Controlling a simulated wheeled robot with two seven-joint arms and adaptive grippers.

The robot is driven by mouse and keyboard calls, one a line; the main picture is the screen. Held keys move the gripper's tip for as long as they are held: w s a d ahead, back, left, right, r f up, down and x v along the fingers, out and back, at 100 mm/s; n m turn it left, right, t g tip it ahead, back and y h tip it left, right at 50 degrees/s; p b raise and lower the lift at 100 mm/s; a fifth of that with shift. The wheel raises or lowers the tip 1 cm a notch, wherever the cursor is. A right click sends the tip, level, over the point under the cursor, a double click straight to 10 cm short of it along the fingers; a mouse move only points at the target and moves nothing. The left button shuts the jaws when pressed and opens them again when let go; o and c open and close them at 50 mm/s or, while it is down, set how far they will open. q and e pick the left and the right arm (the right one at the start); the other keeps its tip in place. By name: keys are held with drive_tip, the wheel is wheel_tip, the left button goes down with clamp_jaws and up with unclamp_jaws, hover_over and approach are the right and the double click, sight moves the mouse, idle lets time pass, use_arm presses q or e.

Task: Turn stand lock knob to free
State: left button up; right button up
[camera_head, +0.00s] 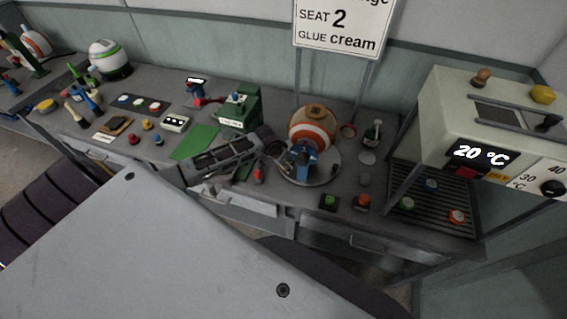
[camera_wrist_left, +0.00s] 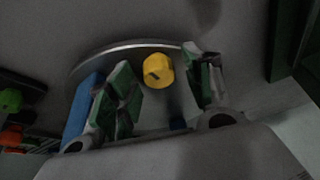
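A yellow knob with a dark slot (camera_wrist_left: 158,71) shows in the left wrist view, on a round grey plate with a bright rim (camera_wrist_left: 118,48). My left gripper (camera_wrist_left: 160,66) is open, its green-padded fingers on either side of the knob with visible gaps. In the head view my left gripper (camera_head: 274,150) reaches the left side of the round stand (camera_head: 325,172). The stand carries an orange-and-white striped ball (camera_head: 312,128) with a blue part (camera_head: 301,157) in front. I cannot make out the yellow knob in the head view. My right gripper is not in view.
A green press (camera_head: 240,108) stands behind my left arm. To the right is a heater unit (camera_head: 470,130) reading 20 °C above a slatted rack (camera_head: 432,207). A sign (camera_head: 342,28) stands behind.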

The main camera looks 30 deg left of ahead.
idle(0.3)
use_arm(q)
drive_tip(key=v, duration=1.2)
idle(1.0)
